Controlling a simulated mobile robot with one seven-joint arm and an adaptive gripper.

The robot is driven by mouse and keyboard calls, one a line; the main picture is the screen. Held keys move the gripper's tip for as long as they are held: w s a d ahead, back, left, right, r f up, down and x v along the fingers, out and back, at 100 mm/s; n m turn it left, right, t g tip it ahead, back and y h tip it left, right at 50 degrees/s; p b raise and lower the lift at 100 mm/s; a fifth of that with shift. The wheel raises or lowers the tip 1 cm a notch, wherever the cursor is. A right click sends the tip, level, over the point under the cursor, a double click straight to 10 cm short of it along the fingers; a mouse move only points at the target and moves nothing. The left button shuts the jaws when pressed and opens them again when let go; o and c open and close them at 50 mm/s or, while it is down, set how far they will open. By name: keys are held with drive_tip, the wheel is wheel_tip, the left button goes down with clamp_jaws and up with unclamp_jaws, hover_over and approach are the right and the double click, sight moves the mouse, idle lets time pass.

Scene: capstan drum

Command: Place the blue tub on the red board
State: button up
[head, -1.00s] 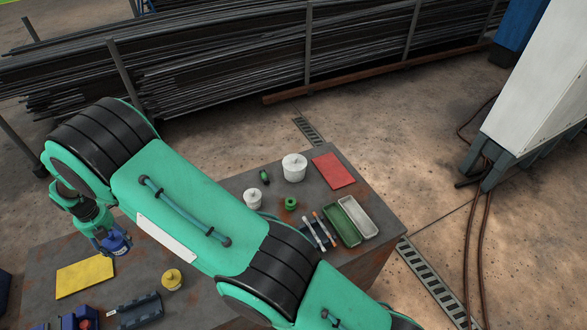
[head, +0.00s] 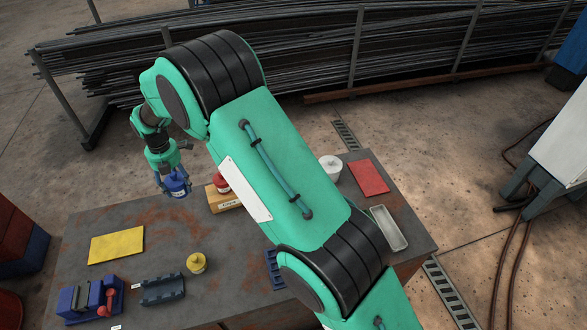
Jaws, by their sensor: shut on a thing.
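My gripper (head: 176,181) is shut on the blue tub (head: 177,188) and holds it near the far left edge of the table. The tub looks raised above the tabletop, though the exact gap is hard to tell. The red board (head: 369,178) lies flat and bare at the far right of the table, beyond my arm from the gripper. My green arm crosses the middle of the view and hides part of the table between the tub and the board.
A white tub (head: 330,168) stands just left of the red board. A red tub (head: 221,182) sits on a wooden block (head: 225,201) right of my gripper. A yellow board (head: 117,245), a yellow tub (head: 196,263), a dark tray (head: 162,289) and a grey tray (head: 388,229) are also on the table (head: 220,235).

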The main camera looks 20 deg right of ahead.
drive_tip(key=w+d+m+b, duration=0.2)
drive_tip(key=d+m, duration=0.6)
drive_tip(key=d, duration=3.3)
drive_tip(key=s+d+m+b, duration=0.1)
drive_tip(key=s+d+m, duration=0.2)
drive_tip(key=s+d, duration=0.55)
drive_tip(key=s+d+m+b, duration=0.15)
drive_tip(key=s+d, duration=0.25)
drive_tip(key=d, duration=0.9)
drive_tip(key=s+d+m, duration=0.3)
drive_tip(key=s+d, duration=0.4)
drive_tip(key=d, duration=0.3)
wheel_tip(320, 180, down, 15)
drive_tip(key=shift+d, duration=0.35)
drive_tip(key=shift+f, duration=0.1)
drive_tip(key=w+d, duration=0.2)
drive_tip(key=w, duration=0.2)
drive_tip(key=w+d+f, duration=0.1)
drive_tip(key=w+d, duration=0.2)
drive_tip(key=w, duration=0.2)
drive_tip(key=w+d, duration=0.3)
drive_tip(key=w, duration=0.2)
drive_tip(key=shift+f, duration=0.25)
